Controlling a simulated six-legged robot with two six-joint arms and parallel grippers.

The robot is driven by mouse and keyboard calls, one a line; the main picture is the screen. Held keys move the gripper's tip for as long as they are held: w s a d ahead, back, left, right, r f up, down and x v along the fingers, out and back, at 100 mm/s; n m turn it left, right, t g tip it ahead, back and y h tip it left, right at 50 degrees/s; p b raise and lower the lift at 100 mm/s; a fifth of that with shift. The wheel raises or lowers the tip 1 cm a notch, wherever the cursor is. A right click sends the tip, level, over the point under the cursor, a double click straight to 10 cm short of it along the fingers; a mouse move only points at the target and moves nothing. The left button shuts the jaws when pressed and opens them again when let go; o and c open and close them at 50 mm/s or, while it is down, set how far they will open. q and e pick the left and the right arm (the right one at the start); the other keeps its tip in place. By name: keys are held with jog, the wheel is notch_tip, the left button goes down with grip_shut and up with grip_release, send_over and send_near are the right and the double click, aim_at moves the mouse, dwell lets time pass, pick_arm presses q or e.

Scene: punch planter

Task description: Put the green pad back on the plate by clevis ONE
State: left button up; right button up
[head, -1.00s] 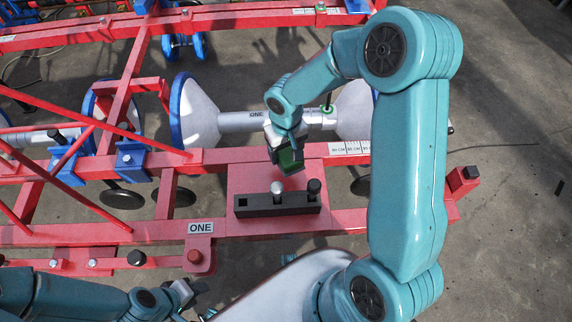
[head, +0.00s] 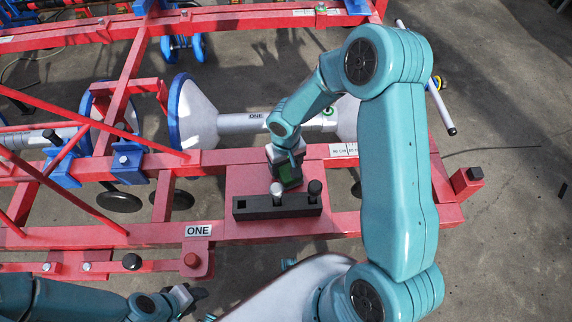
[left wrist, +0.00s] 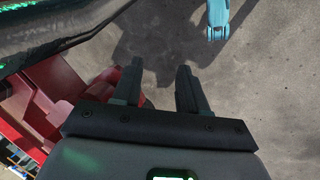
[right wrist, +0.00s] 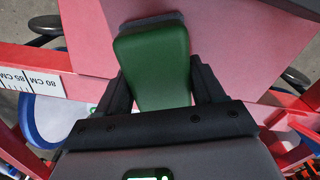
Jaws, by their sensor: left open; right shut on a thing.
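The green pad (right wrist: 155,65) is held between the fingers of my right gripper (right wrist: 160,90), over the red plate in the right wrist view. In the head view the pad (head: 290,175) shows just below my right gripper (head: 288,172), close behind the black block. I cannot tell whether the pad touches the plate (head: 243,180). The "ONE" label (head: 198,230) is on the red frame, left of the block. My left gripper (left wrist: 160,85) is open and empty beside the red frame, above the ground; in the head view it is at the bottom left (head: 190,297).
A black block (head: 255,208) stands on the plate with a silver knob and a black knob. A ruler strip (head: 343,150) lies on the frame to the right.

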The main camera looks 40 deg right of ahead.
jog(key=shift+f, duration=0.2)
jog(key=o, duration=1.1)
jog(key=shift+r+p, duration=0.75)
jog(key=shift+p, duration=0.15)
notch_tip(320, 180, up, 15)
jog(key=shift+a+r+p, duration=0.1)
jog(key=shift+r+p, duration=0.1)
jog(key=shift+p, duration=0.5)
